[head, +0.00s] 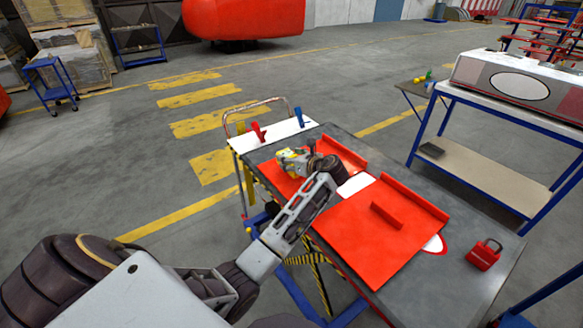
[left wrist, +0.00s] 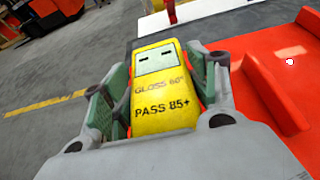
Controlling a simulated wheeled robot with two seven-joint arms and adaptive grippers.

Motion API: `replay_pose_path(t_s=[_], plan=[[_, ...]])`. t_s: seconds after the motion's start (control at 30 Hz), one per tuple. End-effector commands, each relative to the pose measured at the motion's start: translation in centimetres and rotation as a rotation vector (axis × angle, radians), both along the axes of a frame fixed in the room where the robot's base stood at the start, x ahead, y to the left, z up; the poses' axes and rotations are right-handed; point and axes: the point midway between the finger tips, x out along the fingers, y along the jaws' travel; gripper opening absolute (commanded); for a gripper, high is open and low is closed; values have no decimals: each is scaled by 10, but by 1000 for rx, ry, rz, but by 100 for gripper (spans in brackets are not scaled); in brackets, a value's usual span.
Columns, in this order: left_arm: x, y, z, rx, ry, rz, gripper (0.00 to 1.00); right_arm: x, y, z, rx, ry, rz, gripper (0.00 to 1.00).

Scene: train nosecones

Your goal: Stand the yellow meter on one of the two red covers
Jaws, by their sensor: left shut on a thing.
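The yellow meter (head: 284,161) is in my left gripper (head: 291,160), over the left edge of the far red cover (head: 344,154). In the left wrist view the meter (left wrist: 166,95) shows a pale screen and the words GLOSS 60° and PASS 85+. The green-padded fingers of my left gripper (left wrist: 160,78) are shut on its two sides. I cannot tell whether the meter touches the cover. The near red cover (head: 360,235) lies on the grey table, with a raised edge and a red block-like handle. My right gripper is not in view.
The grey table (head: 458,268) holds a red padlock-like object (head: 484,256) at the right. A white tray (head: 280,132) at the far end has a red tool (head: 258,132) and a blue tool (head: 299,117). A blue-framed bench (head: 500,172) stands to the right.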

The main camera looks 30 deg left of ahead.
Motion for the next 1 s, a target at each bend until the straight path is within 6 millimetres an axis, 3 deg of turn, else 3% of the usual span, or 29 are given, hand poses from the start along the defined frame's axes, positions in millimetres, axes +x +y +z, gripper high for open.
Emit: replay_pose_path(t_s=[0.43,0.87,0.9,1.0], plan=[[0,0,-34,0,0,-1,23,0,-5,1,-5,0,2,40],[0,0,-37,0,-2,-1,23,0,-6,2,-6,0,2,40],[0,0,-39,0,0,-1,62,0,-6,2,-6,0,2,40],[0,0,-39,0,0,-1,74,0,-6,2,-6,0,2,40]])
